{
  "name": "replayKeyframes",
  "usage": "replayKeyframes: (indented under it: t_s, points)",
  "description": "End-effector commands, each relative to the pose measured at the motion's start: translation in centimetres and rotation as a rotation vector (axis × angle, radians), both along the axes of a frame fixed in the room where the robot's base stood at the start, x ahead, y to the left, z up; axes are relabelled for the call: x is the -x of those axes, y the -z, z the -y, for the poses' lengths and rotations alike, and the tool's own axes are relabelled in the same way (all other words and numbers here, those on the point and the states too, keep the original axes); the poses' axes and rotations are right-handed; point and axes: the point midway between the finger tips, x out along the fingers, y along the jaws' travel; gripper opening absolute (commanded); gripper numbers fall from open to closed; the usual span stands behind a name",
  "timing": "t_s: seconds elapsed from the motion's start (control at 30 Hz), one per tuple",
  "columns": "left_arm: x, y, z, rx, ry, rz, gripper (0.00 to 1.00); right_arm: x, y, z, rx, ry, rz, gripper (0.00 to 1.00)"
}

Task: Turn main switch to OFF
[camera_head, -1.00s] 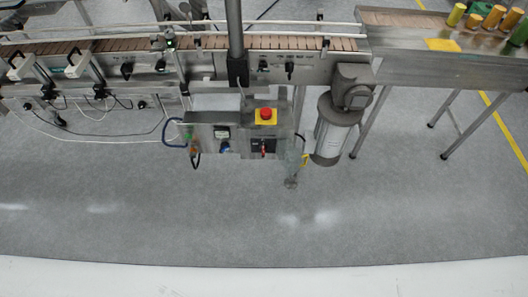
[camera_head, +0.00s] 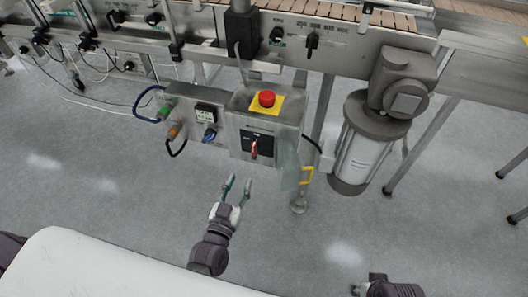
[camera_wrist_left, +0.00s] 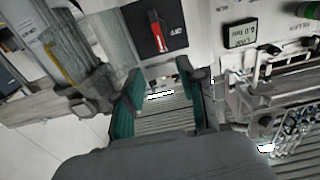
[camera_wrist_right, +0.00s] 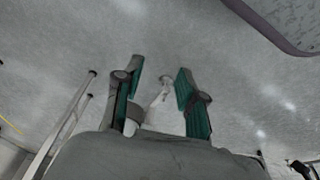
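The main switch (camera_head: 255,149) is a red handle on a black plate, on the front of a grey metal control box (camera_head: 240,118). Its handle stands about upright in the head view. In the left wrist view the switch (camera_wrist_left: 155,30) lies ahead of the fingers, with small lettering beside it. My left gripper (camera_head: 237,184) is open and empty, below and slightly left of the switch, apart from it. It also shows in the left wrist view (camera_wrist_left: 160,88). My right gripper (camera_wrist_right: 158,82) is open and empty, over bare floor in the right wrist view.
A red emergency button (camera_head: 267,98) on a yellow plate sits on top of the box. A motor (camera_head: 362,150) hangs right of it. Cables and connectors (camera_head: 175,115) stick out on the left. The conveyor (camera_head: 330,40) runs behind. The floor in front is clear.

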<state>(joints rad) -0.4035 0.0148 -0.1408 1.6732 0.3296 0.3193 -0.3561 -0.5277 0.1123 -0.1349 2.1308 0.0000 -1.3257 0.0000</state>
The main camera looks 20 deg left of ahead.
Motion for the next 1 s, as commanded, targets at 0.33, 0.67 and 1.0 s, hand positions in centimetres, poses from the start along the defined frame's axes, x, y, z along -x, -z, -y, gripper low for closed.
replayKeyframes:
  t_s: [0.33,0.67,1.0]
  points:
    - [-5.8,-0.2,0.2,0.0,-0.001,0.006,0.4,0.3,-3.1,0.1,-0.001,0.002,0.019,0.4]
    - [-11.9,0.0,0.4,0.001,0.0,0.002,0.4,1.4,-7.1,0.3,-0.001,0.005,0.04,0.4]
    - [-13.7,-0.1,0.5,0.0,0.0,0.0,0.4,1.7,-7.8,0.4,-0.001,0.006,0.043,0.4]
